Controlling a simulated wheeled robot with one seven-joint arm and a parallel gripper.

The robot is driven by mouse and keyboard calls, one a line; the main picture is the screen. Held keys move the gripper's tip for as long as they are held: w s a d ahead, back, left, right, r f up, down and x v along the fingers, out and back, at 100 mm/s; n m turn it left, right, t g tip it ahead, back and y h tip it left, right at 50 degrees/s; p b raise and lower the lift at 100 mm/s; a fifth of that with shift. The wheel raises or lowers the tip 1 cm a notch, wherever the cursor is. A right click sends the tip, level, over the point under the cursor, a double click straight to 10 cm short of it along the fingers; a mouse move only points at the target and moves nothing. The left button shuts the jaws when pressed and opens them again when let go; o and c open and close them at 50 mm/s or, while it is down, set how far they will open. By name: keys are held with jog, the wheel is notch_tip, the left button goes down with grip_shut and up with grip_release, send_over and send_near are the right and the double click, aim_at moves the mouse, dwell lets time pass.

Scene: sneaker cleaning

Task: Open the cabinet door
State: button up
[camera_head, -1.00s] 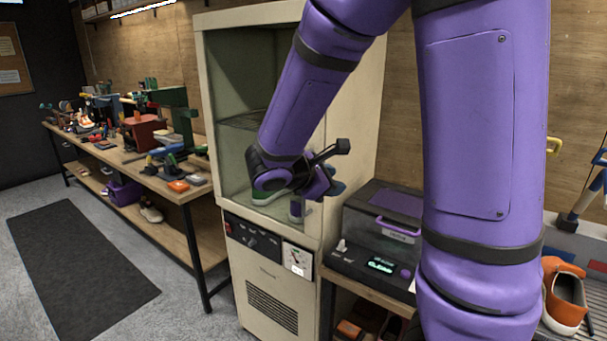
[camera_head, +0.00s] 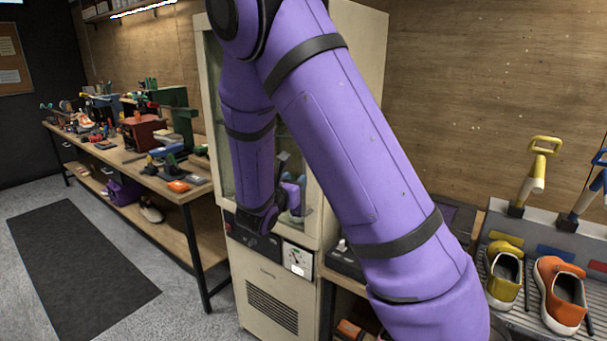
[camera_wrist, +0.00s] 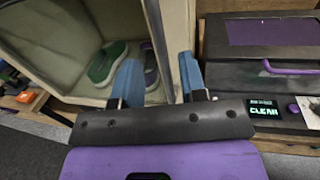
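The tall cream cabinet (camera_head: 360,60) stands in the middle of the head view, its glazed front largely covered by my arm. My gripper (camera_wrist: 160,78) is at the right side of the cabinet front.
A dark machine with a purple handle (camera_wrist: 290,68) and a "CLEAN" display stands right of the cabinet. A cluttered workbench (camera_head: 185,193) is at left. Yellow (camera_head: 503,275) and orange (camera_head: 560,293) shoes sit on a rack at right. The floor by the dark mat (camera_head: 80,265) is clear.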

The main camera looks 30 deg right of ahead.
jog(key=x, duration=0.6)
grip_shut()
